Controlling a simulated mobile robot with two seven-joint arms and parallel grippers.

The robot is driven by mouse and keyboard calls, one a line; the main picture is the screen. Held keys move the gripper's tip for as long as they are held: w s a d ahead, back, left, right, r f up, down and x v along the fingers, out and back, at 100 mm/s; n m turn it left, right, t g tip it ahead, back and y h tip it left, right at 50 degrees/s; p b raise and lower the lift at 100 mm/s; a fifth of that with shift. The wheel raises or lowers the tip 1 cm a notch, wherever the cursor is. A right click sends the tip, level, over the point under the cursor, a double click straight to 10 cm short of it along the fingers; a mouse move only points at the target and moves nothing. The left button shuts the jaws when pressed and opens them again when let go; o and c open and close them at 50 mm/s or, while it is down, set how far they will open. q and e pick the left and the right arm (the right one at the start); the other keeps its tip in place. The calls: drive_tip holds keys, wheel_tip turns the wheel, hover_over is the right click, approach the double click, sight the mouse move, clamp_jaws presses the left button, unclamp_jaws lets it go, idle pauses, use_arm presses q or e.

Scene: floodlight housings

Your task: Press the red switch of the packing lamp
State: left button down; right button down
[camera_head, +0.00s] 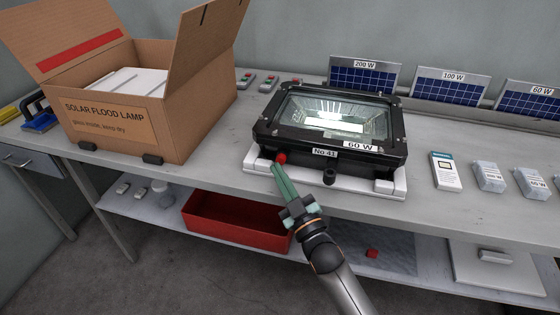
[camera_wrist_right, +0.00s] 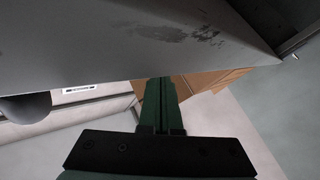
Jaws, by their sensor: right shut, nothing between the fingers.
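The black floodlight (camera_head: 330,128), labelled 60 W and No 41, lies face up on a white base (camera_head: 262,167) on the bench. A bright white panel shows behind its glass; I cannot tell if it is lit. The red switch (camera_head: 281,158) sits at the lamp's front left corner. My right gripper (camera_head: 278,168) is shut and empty, its green fingertips just in front of the switch; I cannot tell if they touch it. In the right wrist view the shut fingers (camera_wrist_right: 160,100) show, but the switch cannot be made out. My left gripper is not in view.
An open cardboard box (camera_head: 115,125) stands left of the lamp. Small switch boxes (camera_head: 245,78) and solar panels (camera_head: 363,76) stand behind. Small packs (camera_head: 445,171) lie to the right. A red bin (camera_head: 235,222) is on the shelf below.

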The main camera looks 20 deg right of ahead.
drive_tip(key=shift+w+d, duration=0.4)
drive_tip(key=shift+w, duration=0.15)
idle(0.8)
drive_tip(key=shift+s+a, duration=0.1)
drive_tip(key=shift+s, duration=0.05)
drive_tip(key=shift+s+a+p, duration=0.35)
drive_tip(key=shift+s+a, duration=0.2)
drive_tip(key=shift+s, duration=0.2)
